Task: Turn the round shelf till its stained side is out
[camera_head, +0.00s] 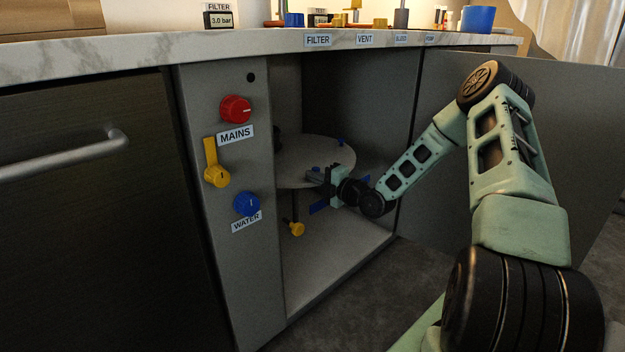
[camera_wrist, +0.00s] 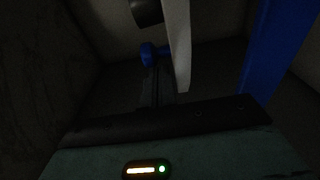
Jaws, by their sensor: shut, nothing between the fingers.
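The round shelf (camera_head: 300,158) is a grey disc, level inside the open cabinet under the counter. No stain can be made out on the part I see. A small blue knob (camera_head: 341,142) stands at its far right edge. My gripper (camera_head: 313,178) is shut and empty at the shelf's front right rim; I cannot tell whether it touches. In the dark wrist view, a pale upright strip (camera_wrist: 178,45), which looks like the shelf's edge, runs close beside the fingers. A blue knob (camera_wrist: 148,54) shows just beyond them.
A yellow knob (camera_head: 297,229) sits below the shelf. A blue strip (camera_wrist: 275,50) stands at the right in the wrist view. The cabinet's left panel carries a red knob (camera_head: 235,109), yellow lever (camera_head: 215,173) and blue knob (camera_head: 246,204). The open door (camera_head: 570,125) is behind my arm.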

